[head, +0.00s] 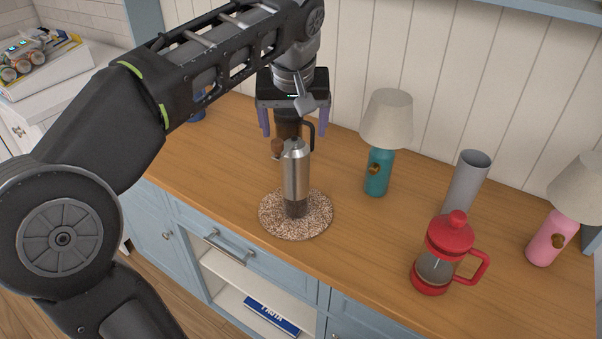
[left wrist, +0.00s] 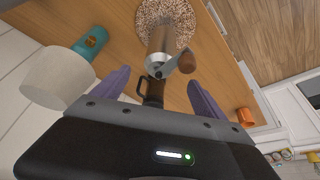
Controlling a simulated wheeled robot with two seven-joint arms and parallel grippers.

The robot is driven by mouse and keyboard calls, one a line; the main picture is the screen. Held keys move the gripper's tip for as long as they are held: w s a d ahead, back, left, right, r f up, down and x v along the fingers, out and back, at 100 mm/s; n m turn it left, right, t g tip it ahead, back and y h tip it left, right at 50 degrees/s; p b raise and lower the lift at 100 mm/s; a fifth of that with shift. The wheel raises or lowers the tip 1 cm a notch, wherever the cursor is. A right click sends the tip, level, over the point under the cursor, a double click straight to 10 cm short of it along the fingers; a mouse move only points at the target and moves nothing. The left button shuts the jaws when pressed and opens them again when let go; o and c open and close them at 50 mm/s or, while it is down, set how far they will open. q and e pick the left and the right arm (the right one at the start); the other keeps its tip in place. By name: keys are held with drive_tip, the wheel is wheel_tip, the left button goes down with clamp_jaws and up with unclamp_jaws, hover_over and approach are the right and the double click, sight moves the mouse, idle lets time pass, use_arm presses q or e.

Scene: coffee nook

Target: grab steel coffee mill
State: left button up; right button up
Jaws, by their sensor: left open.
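The steel coffee mill (head: 295,172) stands upright on a round speckled mat (head: 268,217) on the wooden counter. It has a silver body, a dark base and a brown crank knob. In the left wrist view the mill (left wrist: 161,43) is just beyond the fingers, with the mat (left wrist: 150,12) under it. My left gripper (head: 294,122) is open, its purple fingers pointing down above and behind the mill, apart from its body. A dark item with a black handle (left wrist: 152,90) shows between the fingers; its join to the mill is unclear. My right gripper is not in view.
A teal lamp (head: 379,172) with a cream shade stands right of the mill. Further right are a red French press (head: 449,238), a grey cylinder (head: 468,180) and a pink lamp (head: 551,238). The panelled wall is close behind. The counter left of the mat is clear.

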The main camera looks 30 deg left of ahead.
sight(295, 141)
use_arm(q)
drive_tip(key=shift+s, duration=0.1)
drive_tip(key=shift+x, duration=1.3)
drive_tip(key=shift+p+x, duration=0.35)
drive_tip(key=shift+x, duration=2.3)
drive_tip(key=shift+c, duration=0.5)
clamp_jaws()
drive_tip(key=shift+r, duration=0.1)
